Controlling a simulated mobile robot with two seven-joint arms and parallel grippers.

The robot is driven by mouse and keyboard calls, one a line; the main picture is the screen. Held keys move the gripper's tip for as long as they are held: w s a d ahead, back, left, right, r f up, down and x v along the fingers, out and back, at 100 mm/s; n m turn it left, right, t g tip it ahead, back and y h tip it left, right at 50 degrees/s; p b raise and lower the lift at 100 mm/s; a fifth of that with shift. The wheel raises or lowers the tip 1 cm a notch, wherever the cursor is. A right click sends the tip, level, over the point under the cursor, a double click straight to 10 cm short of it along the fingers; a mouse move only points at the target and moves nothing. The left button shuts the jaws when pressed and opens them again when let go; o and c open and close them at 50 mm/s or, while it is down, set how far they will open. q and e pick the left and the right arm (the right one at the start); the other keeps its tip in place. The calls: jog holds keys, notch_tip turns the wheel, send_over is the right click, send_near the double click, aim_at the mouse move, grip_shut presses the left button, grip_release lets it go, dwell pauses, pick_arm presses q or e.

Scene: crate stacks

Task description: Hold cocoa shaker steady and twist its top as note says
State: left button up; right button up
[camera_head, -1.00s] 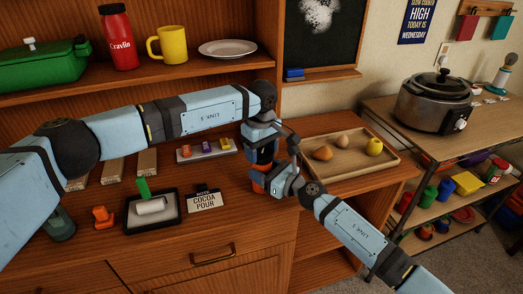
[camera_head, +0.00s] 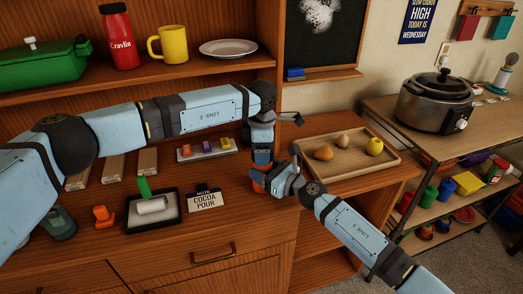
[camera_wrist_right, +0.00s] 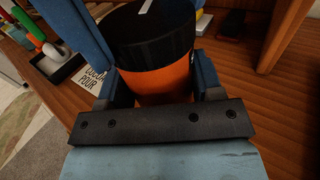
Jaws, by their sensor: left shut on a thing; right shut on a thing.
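The cocoa shaker has an orange body (camera_wrist_right: 160,84) and a black top (camera_wrist_right: 150,36) with a white mark on it, seen close in the right wrist view. In the head view only a bit of orange (camera_head: 258,187) shows between my grippers. My right gripper (camera_head: 268,180) is shut around the orange body; its fingers show on both sides in the wrist view. My left gripper (camera_head: 262,160) comes from above and is shut on the black top. The shaker appears upright on the wooden counter; its base is hidden. The note (camera_head: 205,200) reads "COCOA POUR".
A black tray (camera_head: 131,222) with a white roll and an orange item (camera_head: 103,216) stand left of the note. A grey strip (camera_head: 186,156) with small coloured pieces lies behind. A wooden tray (camera_head: 322,165) of food stands right. A slow cooker (camera_head: 435,100) sits on the side shelf.

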pick_arm(q)
jog(key=n, duration=0.7)
dwell(0.6)
jog(key=o, duration=1)
jog(key=shift+c, duration=0.2)
notch_tip(320, 180, up, 12)
pick_arm(e)
jog(key=o, duration=1.1)
